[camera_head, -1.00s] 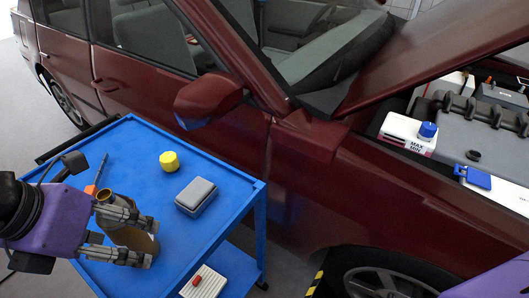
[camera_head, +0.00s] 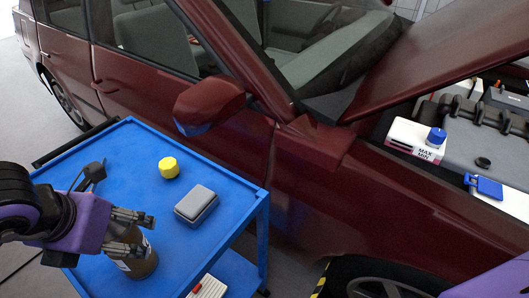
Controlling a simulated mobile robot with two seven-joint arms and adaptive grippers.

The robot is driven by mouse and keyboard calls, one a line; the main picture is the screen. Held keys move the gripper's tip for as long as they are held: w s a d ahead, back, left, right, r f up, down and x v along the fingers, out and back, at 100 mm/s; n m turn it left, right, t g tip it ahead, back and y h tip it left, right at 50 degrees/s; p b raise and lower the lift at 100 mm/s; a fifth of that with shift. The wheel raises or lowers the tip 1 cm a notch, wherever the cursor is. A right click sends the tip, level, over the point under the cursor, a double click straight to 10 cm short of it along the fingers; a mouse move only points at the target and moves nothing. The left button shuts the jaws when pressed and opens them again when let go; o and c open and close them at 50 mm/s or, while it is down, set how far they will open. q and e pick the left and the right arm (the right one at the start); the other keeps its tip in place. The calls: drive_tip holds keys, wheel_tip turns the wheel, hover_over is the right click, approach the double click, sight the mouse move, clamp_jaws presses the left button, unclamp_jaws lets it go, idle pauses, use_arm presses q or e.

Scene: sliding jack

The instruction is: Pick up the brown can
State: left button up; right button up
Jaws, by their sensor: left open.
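The brown can (camera_head: 143,266) stands on the blue cart top (camera_head: 185,248), near its front left. Its upper part is partly hidden by my left gripper (camera_head: 147,234). My left gripper comes in from the left, with its two fingers spread apart. The upper finger passes by the far side of the can's top and the lower finger crosses in front of it. The can shows between and below the fingers; I cannot tell whether they touch it. My right gripper is out of view.
A yellow-topped container (camera_head: 169,168) and a grey box (camera_head: 196,204) stand on the cart to the right of my gripper. A dark red car (camera_head: 330,215) with a raised hood stands behind. A white item with a red part (camera_head: 208,288) lies on the lower shelf.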

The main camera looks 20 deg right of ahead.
use_arm(q)
drive_tip(key=c, duration=1.6)
drive_tip(key=shift+c, duration=0.7)
drive_tip(key=shift+r, duration=0.1)
